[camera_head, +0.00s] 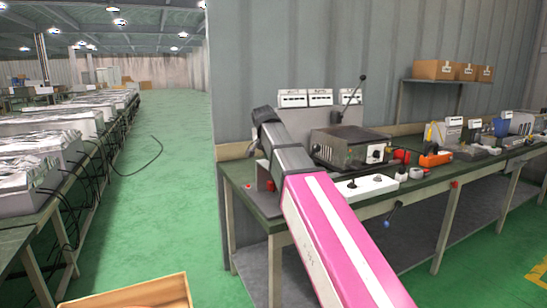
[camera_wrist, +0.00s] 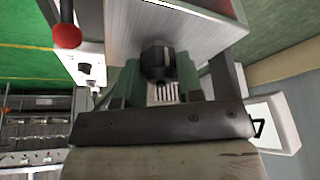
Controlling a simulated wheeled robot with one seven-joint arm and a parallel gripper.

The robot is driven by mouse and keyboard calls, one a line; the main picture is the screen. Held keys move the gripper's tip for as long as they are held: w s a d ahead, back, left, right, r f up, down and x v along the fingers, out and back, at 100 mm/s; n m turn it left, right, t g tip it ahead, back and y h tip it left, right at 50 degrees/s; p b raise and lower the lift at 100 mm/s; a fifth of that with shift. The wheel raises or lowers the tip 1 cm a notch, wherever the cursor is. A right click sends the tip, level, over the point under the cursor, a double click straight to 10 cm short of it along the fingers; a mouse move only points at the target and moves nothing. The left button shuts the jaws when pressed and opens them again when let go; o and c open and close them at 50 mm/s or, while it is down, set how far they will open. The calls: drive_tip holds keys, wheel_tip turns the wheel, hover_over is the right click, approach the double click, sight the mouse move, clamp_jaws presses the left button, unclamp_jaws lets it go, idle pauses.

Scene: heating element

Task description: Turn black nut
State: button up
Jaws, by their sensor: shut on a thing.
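The black nut (camera_wrist: 156,57) is in the upper middle of the wrist view, on the face of a grey metal box (camera_wrist: 195,30). My gripper (camera_wrist: 158,78) is at the nut, with one greenish finger on each side, shut on it. In the head view my pink and grey arm reaches over the workbench (camera_head: 410,197); the gripper's fingers and the held nut cannot be made out there.
A dark metal box with a front dial (camera_head: 350,147) stands on the bench right of my arm. A white switch box (camera_head: 367,187) sits near the front edge. In the wrist view a red ball lever (camera_wrist: 67,36) stands left of the gripper.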

idle(0.5)
drive_tip(key=o, duration=0.9)
drive_tip(key=shift+o, duration=0.2)
drive_tip(key=v, duration=1)
drive_tip(key=shift+r, duration=0.4)
drive_tip(key=shift+s+a, duration=0.1)
drive_tip(key=shift+s, duration=0.05)
